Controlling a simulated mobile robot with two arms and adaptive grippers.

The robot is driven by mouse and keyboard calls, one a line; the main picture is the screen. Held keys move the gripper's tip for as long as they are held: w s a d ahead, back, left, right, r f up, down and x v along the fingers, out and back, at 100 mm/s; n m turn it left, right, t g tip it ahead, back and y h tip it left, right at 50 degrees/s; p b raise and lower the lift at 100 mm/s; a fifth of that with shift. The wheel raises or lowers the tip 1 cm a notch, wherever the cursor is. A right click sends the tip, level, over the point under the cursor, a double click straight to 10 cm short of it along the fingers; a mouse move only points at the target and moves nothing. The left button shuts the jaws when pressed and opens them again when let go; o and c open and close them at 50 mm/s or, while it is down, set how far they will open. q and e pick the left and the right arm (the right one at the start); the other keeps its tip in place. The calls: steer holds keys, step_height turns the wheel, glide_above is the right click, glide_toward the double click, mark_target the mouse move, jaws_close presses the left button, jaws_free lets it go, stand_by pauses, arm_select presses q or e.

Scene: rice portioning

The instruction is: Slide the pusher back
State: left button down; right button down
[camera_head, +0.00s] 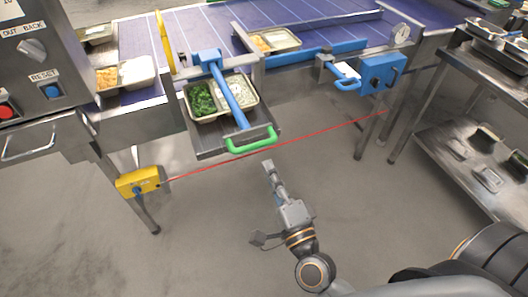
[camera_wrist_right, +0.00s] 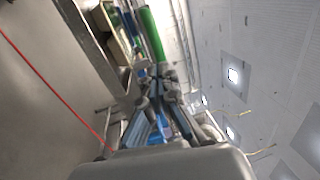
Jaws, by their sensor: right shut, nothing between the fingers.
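The pusher is a blue bar (camera_head: 232,98) with a blue head (camera_head: 207,56) at its far end and a green handle (camera_head: 252,140) at its near end. It lies across a two-part tray (camera_head: 258,97) that holds chopped greens and white rice. The green handle also shows in the right wrist view (camera_wrist_right: 152,35), just beyond my fingers. My right gripper (camera_head: 267,164) is shut and empty, below and slightly right of the green handle in the head view, apparently apart from it. My left gripper is not in view.
The purple conveyor (camera_head: 205,30) runs behind the tray, with filled trays on it. A red line runs from a yellow box (camera_head: 138,182) toward the right leg. A blue box (camera_head: 380,74) sits right of the pusher. A metal shelf (camera_head: 470,150) stands at right; the floor between is clear.

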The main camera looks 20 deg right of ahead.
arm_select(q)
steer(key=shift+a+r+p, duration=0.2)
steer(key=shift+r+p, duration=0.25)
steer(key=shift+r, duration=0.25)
arm_select(e)
steer(key=shift+w+r, duration=0.15)
steer(key=shift+w, duration=0.8)
steer(key=shift+w+r, duration=0.15)
steer(key=shift+w, duration=0.75)
